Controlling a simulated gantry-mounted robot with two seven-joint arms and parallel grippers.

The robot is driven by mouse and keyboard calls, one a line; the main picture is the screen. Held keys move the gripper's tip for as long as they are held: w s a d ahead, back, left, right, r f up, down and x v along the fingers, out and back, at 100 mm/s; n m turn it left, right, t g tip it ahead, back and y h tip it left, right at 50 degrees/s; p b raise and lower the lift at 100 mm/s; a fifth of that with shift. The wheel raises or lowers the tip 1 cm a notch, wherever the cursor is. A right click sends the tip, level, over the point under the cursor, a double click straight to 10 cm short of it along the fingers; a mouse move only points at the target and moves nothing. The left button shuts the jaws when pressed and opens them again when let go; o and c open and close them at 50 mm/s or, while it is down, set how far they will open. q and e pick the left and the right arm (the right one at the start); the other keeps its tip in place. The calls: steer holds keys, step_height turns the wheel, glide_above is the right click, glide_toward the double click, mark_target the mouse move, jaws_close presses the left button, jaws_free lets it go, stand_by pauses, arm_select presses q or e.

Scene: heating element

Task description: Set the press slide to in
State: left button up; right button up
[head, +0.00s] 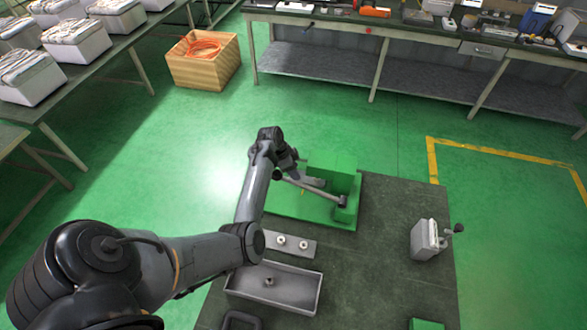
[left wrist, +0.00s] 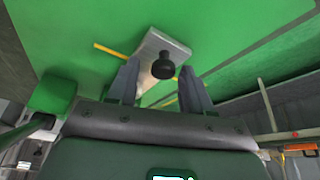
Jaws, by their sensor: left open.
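The green press (head: 335,165) stands on a green base at the far left part of the dark table. A grey bar with a dark end (head: 343,201) runs along its front. In the left wrist view a grey metal slide (left wrist: 155,45) carries a round black knob (left wrist: 163,66). My left gripper (head: 312,182) is at the press, its tip partly merged with the grey parts there. In the left wrist view my left gripper (left wrist: 160,85) is open, with one finger on each side of the knob in the picture. Contact cannot be told. My right gripper is out of view.
A plate with two white round pieces (head: 291,243) and a grey tray (head: 274,287) lie in front of the press. A grey box with a black-knobbed crank (head: 425,240) stands at the right. The table between them is clear.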

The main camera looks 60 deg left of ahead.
arm_select(q)
steer(key=shift+a+r, duration=0.1)
steer(key=shift+r, duration=0.05)
steer(key=v, duration=1)
steer(key=shift+s+r+p, duration=0.2)
steer(key=shift+p, duration=0.2)
steer(key=shift+a, duration=0.1)
